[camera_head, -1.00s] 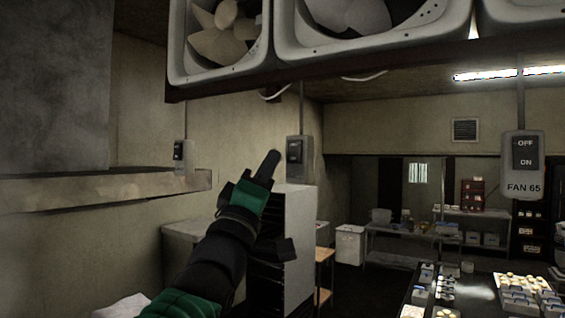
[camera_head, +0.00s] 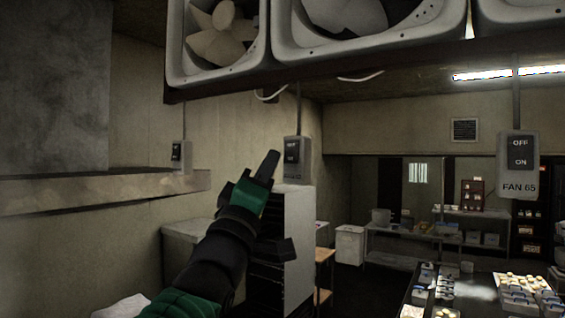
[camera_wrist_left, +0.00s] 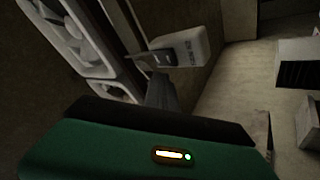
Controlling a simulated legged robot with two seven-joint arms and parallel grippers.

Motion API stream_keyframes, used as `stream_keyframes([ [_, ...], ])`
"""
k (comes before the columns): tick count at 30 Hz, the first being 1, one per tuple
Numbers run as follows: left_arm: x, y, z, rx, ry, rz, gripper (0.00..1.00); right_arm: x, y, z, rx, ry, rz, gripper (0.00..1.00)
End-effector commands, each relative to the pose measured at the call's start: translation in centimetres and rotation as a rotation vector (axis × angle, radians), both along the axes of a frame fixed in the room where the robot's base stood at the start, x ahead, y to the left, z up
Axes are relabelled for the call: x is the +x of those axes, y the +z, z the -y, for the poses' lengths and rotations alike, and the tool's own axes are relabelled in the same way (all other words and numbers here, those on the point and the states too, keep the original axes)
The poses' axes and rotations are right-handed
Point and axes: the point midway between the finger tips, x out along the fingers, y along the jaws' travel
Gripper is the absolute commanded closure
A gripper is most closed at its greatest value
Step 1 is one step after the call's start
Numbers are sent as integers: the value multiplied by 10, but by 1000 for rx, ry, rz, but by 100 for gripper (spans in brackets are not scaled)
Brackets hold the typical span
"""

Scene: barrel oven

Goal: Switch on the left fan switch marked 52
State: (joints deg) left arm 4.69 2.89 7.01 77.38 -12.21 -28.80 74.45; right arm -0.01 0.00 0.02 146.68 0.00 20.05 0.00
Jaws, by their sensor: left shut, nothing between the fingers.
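A grey switch box (camera_head: 305,155) with a dark rocker hangs below the fans near the middle of the head view; its number is too small to read. A smaller switch box (camera_head: 181,155) hangs further left, also unreadable. My left gripper (camera_head: 268,164) points up and right, its dark fingers shut and empty. Its tip appears just left of the middle box; I cannot tell whether they touch. In the left wrist view a pale switch box (camera_wrist_left: 188,48) with blurred lettering lies just beyond the dark fingers (camera_wrist_left: 163,92). My right gripper is not in view.
White-framed fans (camera_head: 370,35) run along the top. A box marked FAN 65 (camera_head: 518,180) hangs at the right. A white cabinet (camera_head: 299,240) stands behind my gripper. A table with trays (camera_head: 440,300) is at the lower right.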

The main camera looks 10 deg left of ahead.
Motion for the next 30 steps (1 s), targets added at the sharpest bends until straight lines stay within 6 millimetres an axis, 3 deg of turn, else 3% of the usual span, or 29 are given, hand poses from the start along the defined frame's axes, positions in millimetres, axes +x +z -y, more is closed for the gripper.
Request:
stream_keyframes([
  [30, 6, 1, 11, -1, -1, 0, 100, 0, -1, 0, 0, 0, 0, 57],
])
